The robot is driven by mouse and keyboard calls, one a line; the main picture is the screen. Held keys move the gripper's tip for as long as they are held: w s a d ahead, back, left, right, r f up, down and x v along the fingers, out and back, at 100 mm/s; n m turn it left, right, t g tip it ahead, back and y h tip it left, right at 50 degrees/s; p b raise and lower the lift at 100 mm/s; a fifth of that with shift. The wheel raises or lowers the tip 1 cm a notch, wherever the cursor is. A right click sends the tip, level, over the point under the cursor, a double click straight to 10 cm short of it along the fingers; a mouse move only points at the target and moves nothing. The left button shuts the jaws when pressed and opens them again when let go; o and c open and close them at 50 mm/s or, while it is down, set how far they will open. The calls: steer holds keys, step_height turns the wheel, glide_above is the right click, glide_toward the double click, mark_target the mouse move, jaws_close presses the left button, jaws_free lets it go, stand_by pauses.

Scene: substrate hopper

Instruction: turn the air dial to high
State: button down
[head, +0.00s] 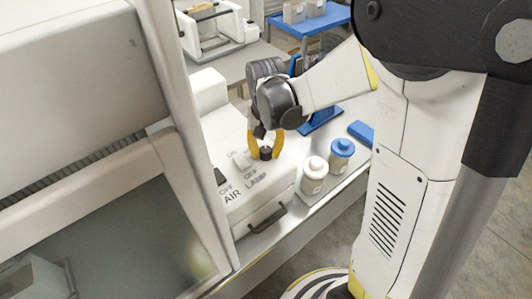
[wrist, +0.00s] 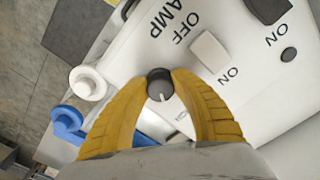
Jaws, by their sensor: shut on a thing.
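The air dial, a small round black knob with a white pointer line (wrist: 160,85), sits on the sloped white control panel (head: 240,185). My yellow-fingered gripper (wrist: 161,88) is shut on the dial, one finger on each side. The pointer line faces down toward my palm in the wrist view. In the head view the dial (head: 266,153) shows dark between my fingertips. The high mark cannot be made out; small print beside the dial is partly covered by a finger.
A white rocker switch (wrist: 210,52) and a black switch (wrist: 268,10) are on the same panel. A white-capped jar (head: 314,175) and a blue-capped jar (head: 341,154) stand to the right. A dark handle (head: 267,220) is on the box front. A glazed hood (head: 130,225) stands at left.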

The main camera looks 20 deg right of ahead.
mark_target(265, 150)
steer(key=m+b, duration=0.1)
steer(key=m, duration=0.4)
steer(key=shift+m, duration=0.3)
stand_by(0.4)
steer(key=c, duration=1)
jaws_free()
step_height(265, 150, up, 12)
